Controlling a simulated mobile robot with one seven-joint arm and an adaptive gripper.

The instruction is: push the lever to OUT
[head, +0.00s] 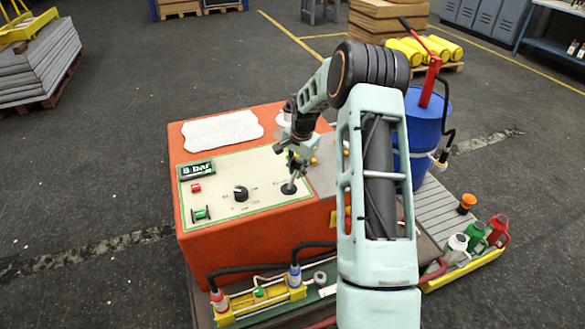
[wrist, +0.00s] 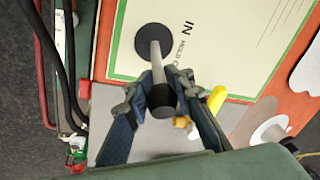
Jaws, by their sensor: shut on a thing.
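The lever (head: 289,187) stands on the near right part of the cream control panel (head: 220,205), on top of an orange box. In the wrist view the lever (wrist: 156,62) has a grey shaft rising from a round black base and a black knob at its end. The printed words IN and HOLD show beside it, and further lettering is partly hidden by a finger. My gripper (wrist: 160,100) has its fingers closed on both sides of the knob. In the head view my gripper (head: 295,170) is over the lever, and the knob is hidden.
A black rotary knob (head: 241,193), a red button (head: 195,188), a green control (head: 201,213) and an 8 bar display (head: 197,169) are on the panel's left. A white sheet (head: 222,131) lies behind. A blue drum (head: 420,125) stands right of the box.

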